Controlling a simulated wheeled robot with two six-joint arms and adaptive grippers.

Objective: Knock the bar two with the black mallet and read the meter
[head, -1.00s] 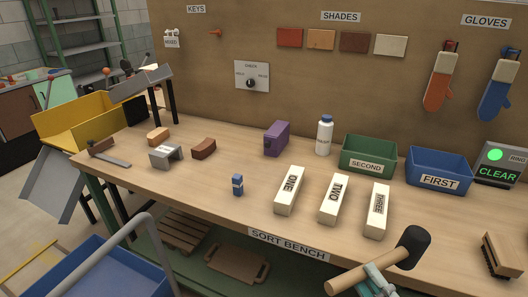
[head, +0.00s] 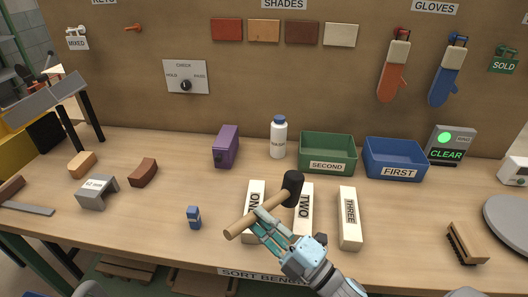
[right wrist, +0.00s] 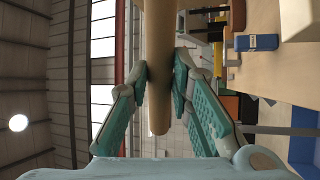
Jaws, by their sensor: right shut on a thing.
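The black mallet has a black head (head: 293,188) and a wooden handle (head: 243,222). My right gripper (head: 268,222) is shut on the handle; the handle also shows between the fingers in the right wrist view (right wrist: 158,60). The mallet head overlaps the far end of bar TWO (head: 303,224) in the head view; I cannot tell whether it touches. Bar ONE (head: 255,192) is partly hidden by handle and gripper. Bar THREE (head: 349,222) stands to the right. The meter (head: 448,143) shows a green light and CLEAR. My left gripper is not in view.
Behind the bars are a green SECOND bin (head: 327,165), a blue FIRST bin (head: 394,170), a white bottle (head: 278,138) and a purple box (head: 226,147). A small blue item (head: 194,217) lies left of ONE. A brush (head: 466,243) lies at the right.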

